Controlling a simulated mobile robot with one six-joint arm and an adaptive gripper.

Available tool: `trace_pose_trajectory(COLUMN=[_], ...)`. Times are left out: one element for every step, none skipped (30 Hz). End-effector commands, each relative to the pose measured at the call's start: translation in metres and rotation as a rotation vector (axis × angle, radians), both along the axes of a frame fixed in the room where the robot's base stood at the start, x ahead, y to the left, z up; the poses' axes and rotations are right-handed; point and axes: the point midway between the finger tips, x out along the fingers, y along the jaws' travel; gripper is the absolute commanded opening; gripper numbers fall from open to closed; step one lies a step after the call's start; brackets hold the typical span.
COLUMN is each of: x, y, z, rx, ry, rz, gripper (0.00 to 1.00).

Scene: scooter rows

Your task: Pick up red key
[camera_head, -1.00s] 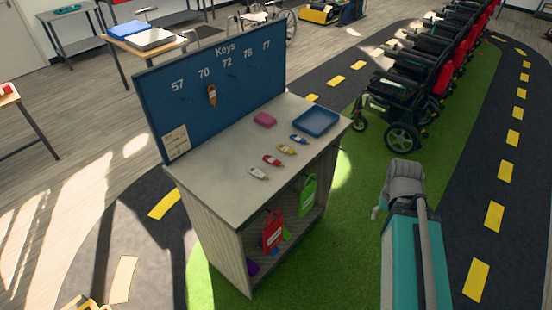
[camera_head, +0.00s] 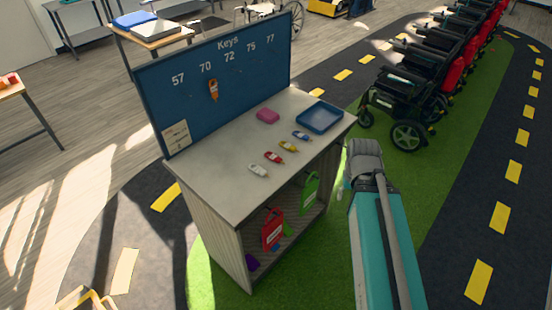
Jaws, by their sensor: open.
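The red key (camera_head: 274,158) has a red tag with a white part and lies on the grey top of the cabinet (camera_head: 215,185). It lies between a white key (camera_head: 258,170) and a yellow key (camera_head: 288,146). A blue key (camera_head: 302,136) lies farther back. My teal arm, with a grey joint at its upper end, rises at the right of the cabinet. A small pale part shows beside that joint, but I cannot tell what it is. I cannot make out my gripper's fingers. The red key is fully visible and nothing touches it.
A blue tray (camera_head: 320,118) and a pink block (camera_head: 268,116) sit on the cabinet top. The blue key board (camera_head: 190,100) stands along its back, with an orange key (camera_head: 213,90) hanging. Red and green tags are on the shelf below.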

Motion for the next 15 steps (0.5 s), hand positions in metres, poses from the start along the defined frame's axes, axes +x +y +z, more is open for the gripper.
trace_pose_trajectory(x=[0.0,0.0,0.0,0.0,0.0,0.0,0.0,0.001,0.002,0.004,0.006,0.009,0.013,0.017,0.023], y=[0.0,0.0,0.0,0.0,0.0,0.0,0.0,0.0,0.001,0.001,0.002,0.004,0.006,0.008,0.011], z=[0.0,0.0,0.0,0.0,0.0,0.0,0.0,0.0,0.0,0.0,0.001,0.001,0.001,0.002,0.003], rx=[0.0,0.0,0.0,0.0,0.0,0.0,0.0,0.0,0.0,0.0,0.0,0.0,0.0,0.0,0.0], ry=[0.0,0.0,0.0,0.0,0.0,0.0,0.0,0.0,0.0,0.0,0.0,0.0,0.0,0.0,0.0], rz=[0.0,0.0,0.0,0.0,0.0,0.0,0.0,0.002,0.005,0.009,0.014,0.023,0.032,0.043,0.062], gripper=[0.57,0.57,0.57,0.57,0.57,0.63,0.68,0.74,0.8,0.8,0.8,0.8,0.8,0.8,0.8])
